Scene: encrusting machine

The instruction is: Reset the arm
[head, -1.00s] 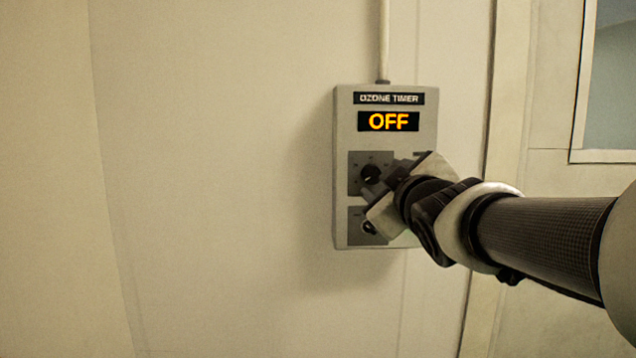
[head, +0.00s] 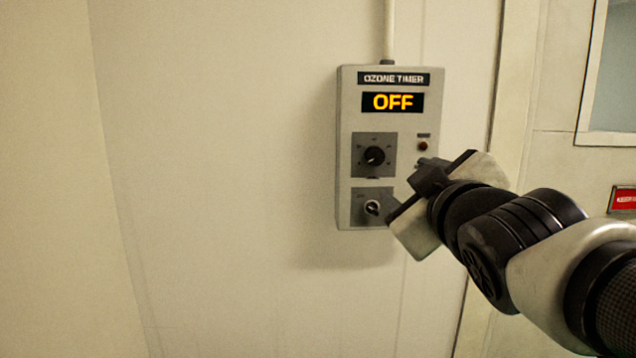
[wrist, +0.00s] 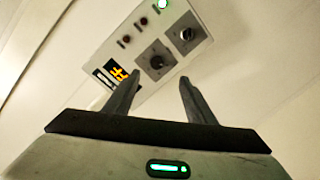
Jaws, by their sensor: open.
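My gripper (head: 408,190) is in front of the lower right part of a grey ozone timer box (head: 346,140) on the wall. Its two fingers are apart with nothing between them, as the wrist view also shows (wrist: 161,80). The box's display (head: 392,102) reads OFF in orange. Its upper black dial (head: 374,156) and lower switch knob (head: 372,208) are both in plain view, and the fingers are clear of them. In the wrist view the box appears rotated, with the dial (wrist: 156,61) beyond the fingertips and the display partly hidden by one finger.
A small dark red lamp (head: 423,146) sits on the box's right side. The wrist view shows a lit green lamp (wrist: 162,4). A conduit (head: 389,30) runs up from the box. A door frame (head: 505,120) and red sign (head: 622,198) are at right. The left wall is bare.

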